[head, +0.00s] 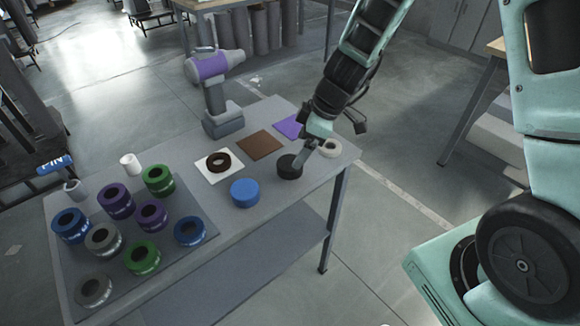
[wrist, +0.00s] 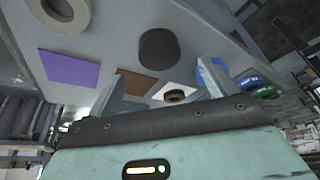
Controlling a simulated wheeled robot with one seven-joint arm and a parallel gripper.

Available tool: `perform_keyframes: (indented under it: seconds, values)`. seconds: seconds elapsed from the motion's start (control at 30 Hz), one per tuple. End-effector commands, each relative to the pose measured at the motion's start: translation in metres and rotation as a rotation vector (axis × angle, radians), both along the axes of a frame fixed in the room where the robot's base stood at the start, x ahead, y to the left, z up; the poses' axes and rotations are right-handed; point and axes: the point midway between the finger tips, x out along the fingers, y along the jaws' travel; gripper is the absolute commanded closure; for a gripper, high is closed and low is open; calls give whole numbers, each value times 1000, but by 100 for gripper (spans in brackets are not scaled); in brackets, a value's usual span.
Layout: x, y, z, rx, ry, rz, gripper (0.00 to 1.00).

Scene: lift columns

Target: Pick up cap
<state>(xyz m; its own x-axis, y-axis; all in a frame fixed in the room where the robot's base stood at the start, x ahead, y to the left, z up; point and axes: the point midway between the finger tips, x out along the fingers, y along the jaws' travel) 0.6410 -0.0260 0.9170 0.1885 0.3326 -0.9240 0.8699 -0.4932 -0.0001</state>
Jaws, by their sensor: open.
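No single thing is clearly the cap. A short black cylinder (head: 289,171) stands on the table near its right end, and a blue one (head: 245,194) stands to its left. My gripper (head: 304,159) is over the table's right end, close to the black cylinder. In the wrist view the black cylinder (wrist: 159,48) lies ahead, between the lines of the two open fingers (wrist: 161,86), with nothing held. The blue cylinder (wrist: 203,81) is partly hidden behind the right finger. A cream ring (head: 331,149) lies right of the gripper; it also shows in the wrist view (wrist: 66,9).
A brown ring (head: 219,158) lies on a white square (head: 205,176). Brown (head: 260,145) and purple (head: 288,126) squares lie beside it. A purple-grey drill (head: 214,85) stands behind. Several coloured rings fill a grey mat (head: 190,268) at left.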

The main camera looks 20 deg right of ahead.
Motion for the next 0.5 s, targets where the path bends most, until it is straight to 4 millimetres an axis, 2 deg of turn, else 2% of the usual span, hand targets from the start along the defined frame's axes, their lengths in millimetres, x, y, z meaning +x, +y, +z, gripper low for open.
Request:
perform_keyframes:
  seconds: [0.17, 0.5]
  values:
    - [2, 4, -10, 1, 1, -1, 15]
    - [12, 19, -50, 1, 2, 0, 15]
